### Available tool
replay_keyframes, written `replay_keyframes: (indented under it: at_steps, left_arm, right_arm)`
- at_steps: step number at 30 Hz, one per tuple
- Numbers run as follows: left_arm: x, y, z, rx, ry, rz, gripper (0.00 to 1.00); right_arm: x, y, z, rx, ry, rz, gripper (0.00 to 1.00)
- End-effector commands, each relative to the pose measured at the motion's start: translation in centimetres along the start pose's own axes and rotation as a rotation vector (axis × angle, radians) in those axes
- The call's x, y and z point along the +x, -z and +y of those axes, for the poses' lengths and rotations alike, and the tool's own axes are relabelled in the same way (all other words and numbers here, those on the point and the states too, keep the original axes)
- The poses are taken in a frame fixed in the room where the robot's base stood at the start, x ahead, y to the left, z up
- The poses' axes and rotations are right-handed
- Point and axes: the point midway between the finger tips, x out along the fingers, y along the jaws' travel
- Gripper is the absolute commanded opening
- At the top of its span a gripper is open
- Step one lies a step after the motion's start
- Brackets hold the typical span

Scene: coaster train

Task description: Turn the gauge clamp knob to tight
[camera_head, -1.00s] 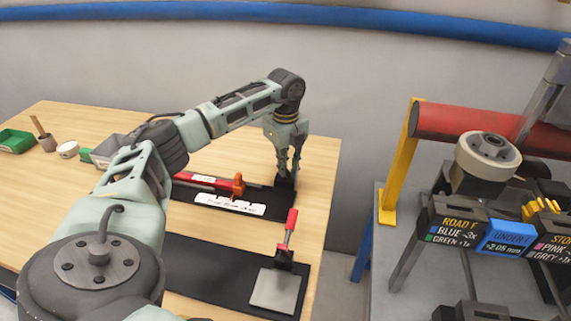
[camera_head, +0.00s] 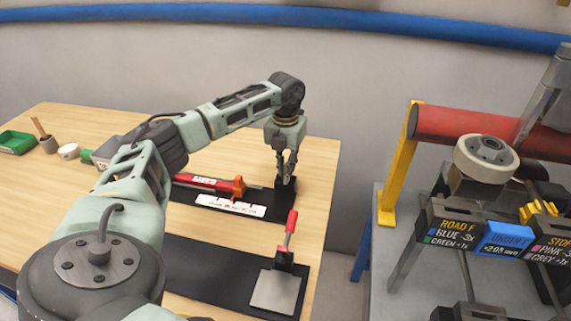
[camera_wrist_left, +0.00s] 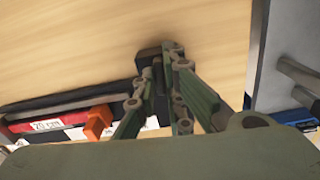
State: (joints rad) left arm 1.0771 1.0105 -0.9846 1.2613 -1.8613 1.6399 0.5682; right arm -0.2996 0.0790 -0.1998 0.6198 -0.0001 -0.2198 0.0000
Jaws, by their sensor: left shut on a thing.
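My left gripper (camera_head: 288,180) points down at the dark block (camera_head: 284,190) on the far right end of the black gauge board (camera_head: 180,193). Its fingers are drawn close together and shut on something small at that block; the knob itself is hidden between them. The wrist view also shows the gripper (camera_wrist_left: 166,62) with its tips at the dark block (camera_wrist_left: 148,60). The gauge has a red body (camera_head: 205,181), an orange slider (camera_head: 239,187) and a white scale strip (camera_head: 230,206). The orange slider (camera_wrist_left: 98,122) also shows in the wrist view. My right gripper is out of view.
A second black board (camera_head: 215,268) with a grey plate (camera_head: 275,291) and a red-handled clamp (camera_head: 290,228) lies nearer. A green tray (camera_head: 17,142) and small cups stand at the table's left. A grey stand with signs (camera_head: 455,225) and a red tube (camera_head: 450,122) is across a gap.

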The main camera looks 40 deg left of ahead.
Motion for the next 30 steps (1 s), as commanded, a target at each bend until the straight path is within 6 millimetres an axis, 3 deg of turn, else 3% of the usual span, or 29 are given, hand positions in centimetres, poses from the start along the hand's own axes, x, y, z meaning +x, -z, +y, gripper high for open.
replay_keyframes:
  at_steps: [30]
  left_arm:
    - [-0.14, -0.12, 0.03, 0.896, -0.001, -0.005, 0.00]
  right_arm:
    - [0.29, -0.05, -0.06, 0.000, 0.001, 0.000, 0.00]
